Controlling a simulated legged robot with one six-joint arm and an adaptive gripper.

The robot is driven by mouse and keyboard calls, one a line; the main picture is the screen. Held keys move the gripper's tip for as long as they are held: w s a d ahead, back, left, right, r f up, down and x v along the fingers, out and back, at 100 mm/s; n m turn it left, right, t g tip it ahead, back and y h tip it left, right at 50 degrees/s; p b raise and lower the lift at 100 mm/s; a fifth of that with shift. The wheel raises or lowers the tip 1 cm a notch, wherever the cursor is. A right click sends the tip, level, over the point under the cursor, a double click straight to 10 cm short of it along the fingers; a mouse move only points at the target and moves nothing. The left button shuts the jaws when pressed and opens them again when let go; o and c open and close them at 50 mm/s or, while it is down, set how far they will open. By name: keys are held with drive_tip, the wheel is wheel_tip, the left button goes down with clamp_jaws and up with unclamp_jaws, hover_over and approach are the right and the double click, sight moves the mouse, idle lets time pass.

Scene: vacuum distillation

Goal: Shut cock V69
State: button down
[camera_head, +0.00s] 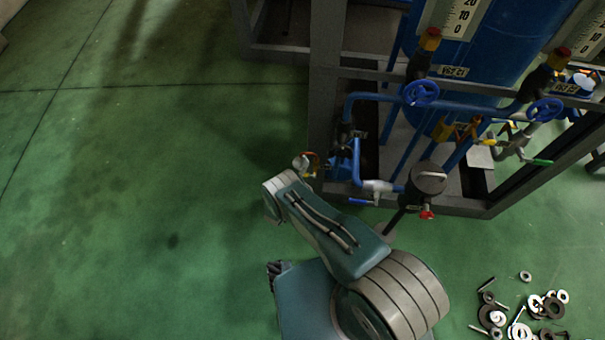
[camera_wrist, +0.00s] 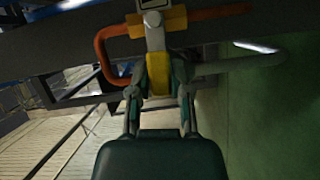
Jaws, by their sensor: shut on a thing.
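In the wrist view my gripper (camera_wrist: 160,80) is shut on a yellow lever handle (camera_wrist: 157,70), with a finger on each side of it. The handle joins a pale metal valve body (camera_wrist: 153,18) on an orange pipe (camera_wrist: 106,48). The handle lies roughly along the gripper's axis, across the run of the pipe. I see no readable tag there, so I cannot confirm that this is V69. In the head view my own arm covers part of the floor near the frame, and the gripper is not clearly visible there.
A dark steel frame (camera_head: 324,95) carries a blue tank (camera_head: 480,60), blue pipes and two blue handwheels (camera_head: 421,93) (camera_head: 545,110). A red-handled valve (camera_head: 427,214) and a blue lever (camera_head: 357,202) are low down. Loose washers and bolts (camera_head: 497,318) lie at lower right. Green floor at left is clear.

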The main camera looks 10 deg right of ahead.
drive_tip(key=shift+w+a+r, duration=0.1)
drive_tip(key=shift+w+a, duration=0.1)
drive_tip(key=shift+w, duration=0.05)
drive_tip(key=c, duration=0.6)
unclamp_jaws()
drive_tip(key=shift+o, duration=0.2)
drive_tip(key=shift+s, duration=0.15)
drive_tip(key=shift+s+a, duration=0.1)
drive_tip(key=shift+s, duration=0.05)
drive_tip(key=v, duration=1.1)
drive_tip(key=shift+a, duration=0.25)
drive_tip(key=shift+s, duration=0.15)
drive_tip(key=shift+c, duration=0.3)
